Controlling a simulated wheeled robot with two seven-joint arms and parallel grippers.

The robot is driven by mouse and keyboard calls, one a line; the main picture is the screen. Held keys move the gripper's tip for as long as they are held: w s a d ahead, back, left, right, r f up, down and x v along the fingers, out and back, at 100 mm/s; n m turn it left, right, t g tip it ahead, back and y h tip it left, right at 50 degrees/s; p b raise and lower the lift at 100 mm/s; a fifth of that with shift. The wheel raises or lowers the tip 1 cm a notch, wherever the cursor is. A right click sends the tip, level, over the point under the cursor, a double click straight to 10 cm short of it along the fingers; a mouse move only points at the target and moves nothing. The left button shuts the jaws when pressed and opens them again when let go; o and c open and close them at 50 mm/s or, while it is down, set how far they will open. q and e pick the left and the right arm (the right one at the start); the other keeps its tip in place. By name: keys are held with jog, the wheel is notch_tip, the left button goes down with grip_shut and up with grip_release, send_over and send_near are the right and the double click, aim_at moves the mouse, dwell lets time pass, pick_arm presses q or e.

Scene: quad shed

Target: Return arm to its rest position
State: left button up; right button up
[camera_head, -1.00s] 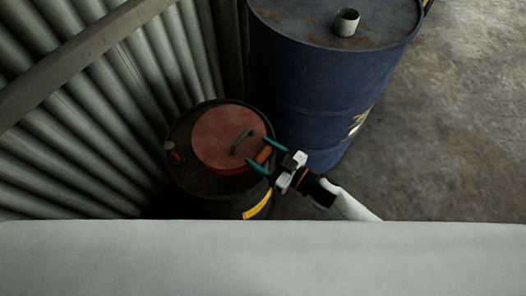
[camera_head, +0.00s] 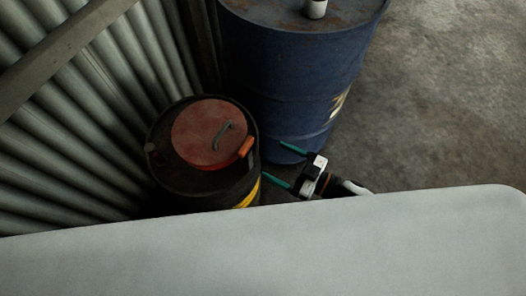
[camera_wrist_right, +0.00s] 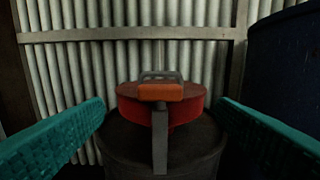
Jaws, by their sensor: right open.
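My right gripper (camera_head: 279,164) is open and empty, with its two green fingers spread apart. It is to the right of a dark barrel (camera_head: 244,188) and in front of the blue drum. The barrel carries a round red lid (camera_head: 197,134) with a grey handle and an orange piece (camera_head: 246,147) on its near right edge. In the right wrist view the green fingers stand at both sides of the frame, with the red lid (camera_wrist_right: 187,104) and the orange piece (camera_wrist_right: 161,92) between and beyond them. My left gripper is not in view.
A tall blue drum (camera_head: 290,75) with a white cup (camera_head: 315,8) on top stands behind the gripper. A corrugated metal wall (camera_head: 75,125) closes off the left. Bare concrete floor (camera_head: 430,110) lies open at the right.

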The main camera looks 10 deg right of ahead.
jog(key=shift+v, duration=0.9)
jog(key=d+f+m+h, duration=0.3)
jog(key=d+f+h, duration=0.25)
jog(key=f, duration=0.55)
jog(key=d+f+m+h, duration=0.3)
jog(key=d+f+h, duration=0.25)
jog(key=f, duration=0.55)
jog(key=s+d+f+m+g+h, duration=0.1)
jog(key=s+f+g, duration=0.2)
jog(key=s+f, duration=0.2)
jog(key=s+d+f+g+h+p, duration=0.1)
jog(key=s+f+g, duration=0.2)
jog(key=s, duration=0.9)
jog(key=s+f+m+g+h, duration=0.1)
jog(key=s+f+g, duration=0.2)
jog(key=s+f, duration=0.5)
jog(key=shift+s+d+m+h, duration=0.3)
jog(key=shift+s+d+h, duration=0.1)
jog(key=shift+s, duration=0.35)
